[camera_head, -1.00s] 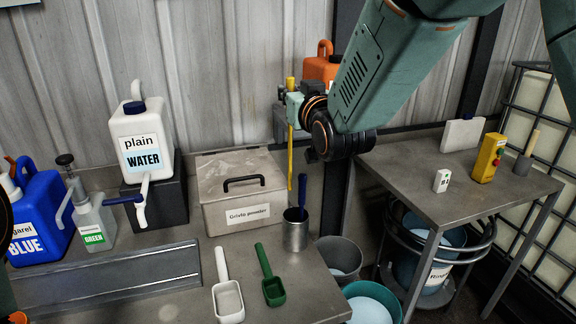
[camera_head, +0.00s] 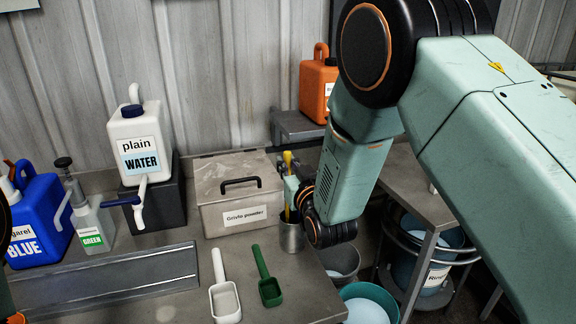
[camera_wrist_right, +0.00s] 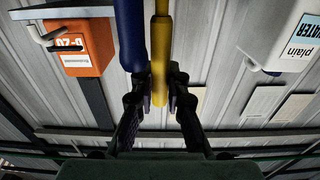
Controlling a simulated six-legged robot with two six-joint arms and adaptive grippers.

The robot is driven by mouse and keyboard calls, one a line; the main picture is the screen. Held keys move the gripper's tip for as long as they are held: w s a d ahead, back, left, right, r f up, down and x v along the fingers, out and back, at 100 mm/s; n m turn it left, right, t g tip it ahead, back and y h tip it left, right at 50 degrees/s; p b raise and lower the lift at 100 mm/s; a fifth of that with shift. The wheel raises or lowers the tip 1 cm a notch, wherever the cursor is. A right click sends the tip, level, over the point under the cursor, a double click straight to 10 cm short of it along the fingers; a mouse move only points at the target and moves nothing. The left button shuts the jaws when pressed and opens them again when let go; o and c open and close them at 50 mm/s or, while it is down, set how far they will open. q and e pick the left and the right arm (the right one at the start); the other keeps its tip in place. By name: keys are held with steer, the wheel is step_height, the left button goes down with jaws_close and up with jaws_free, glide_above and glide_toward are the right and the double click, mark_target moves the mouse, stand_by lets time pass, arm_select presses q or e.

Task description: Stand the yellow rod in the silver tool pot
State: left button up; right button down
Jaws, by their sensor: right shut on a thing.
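The yellow rod (camera_head: 287,159) is upright in my right gripper (camera_head: 292,187), which is shut on it. The rod and the closed fingers also show in the wrist view, the rod (camera_wrist_right: 160,50) between the fingertips (camera_wrist_right: 160,92). The silver tool pot (camera_head: 291,237) stands at the right end of the bench, directly below the gripper. The rod's lower part is at the pot's mouth; I cannot tell how far inside it is. A blue rod-like tool (camera_wrist_right: 130,35) is beside the yellow rod in the wrist view.
The grey powder box (camera_head: 235,190) stands just left of the pot. A white scoop (camera_head: 224,300) and a green scoop (camera_head: 268,288) lie in front. An orange jug (camera_head: 316,88) is on a shelf behind. Buckets (camera_head: 340,257) are below the bench's right edge.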

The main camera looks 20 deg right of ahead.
steer(key=shift+w+a+f, duration=0.1)
steer(key=shift+w+f, duration=0.1)
steer(key=shift+w, duration=0.1)
steer(key=shift+f, duration=0.1)
steer(key=c, duration=1.5)
jaws_free()
steer(key=shift+s, duration=0.3)
steer(key=shift+o, duration=0.7)
steer(key=shift+w, duration=0.2)
steer(key=shift+r, duration=0.2)
steer(key=s+b, duration=0.1)
steer(key=s, duration=1.1)
steer(key=shift+d+b, duration=0.25)
steer(key=shift+b, duration=0.1)
steer(key=shift+s, duration=0.15)
